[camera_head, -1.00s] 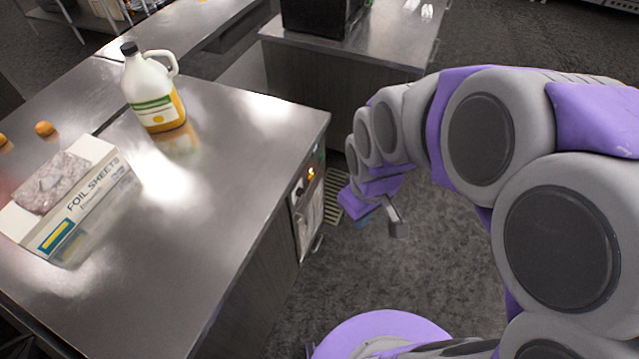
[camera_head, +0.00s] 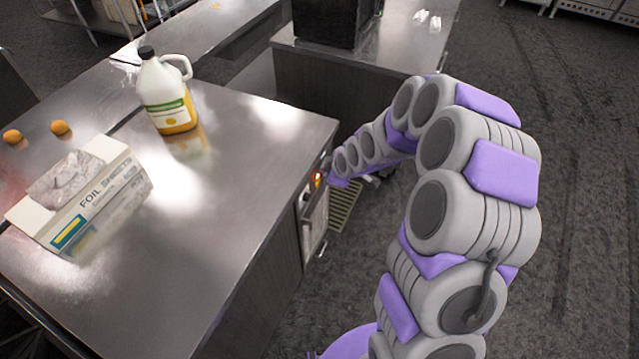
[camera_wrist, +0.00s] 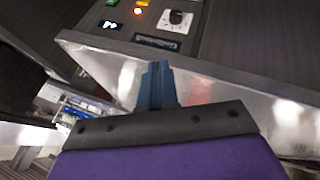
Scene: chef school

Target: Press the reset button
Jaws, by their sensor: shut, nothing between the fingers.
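A dark control panel (camera_wrist: 205,45) fills the top of the wrist view. It carries a glowing red light (camera_wrist: 137,12), a green button (camera_wrist: 112,3), an orange-yellow one (camera_wrist: 141,3), a black switch with white marks (camera_wrist: 110,25) and a white dial with a black knob (camera_wrist: 175,20). I cannot tell which is the reset button; no label is readable. My gripper (camera_wrist: 157,70) is shut and empty, its blue fingers pointing at the panel's lower metal edge, below the controls. In the head view, the lit panel (camera_head: 318,180) is on the counter's side, with my arm's end close to it.
The steel counter (camera_head: 235,190) holds a juice jug (camera_head: 165,95), a foil sheets box (camera_head: 85,205) and two oranges (camera_head: 60,127). A black appliance (camera_head: 325,22) stands on the counter behind. A floor grate (camera_head: 345,208) lies beside the panel. The floor at right is clear.

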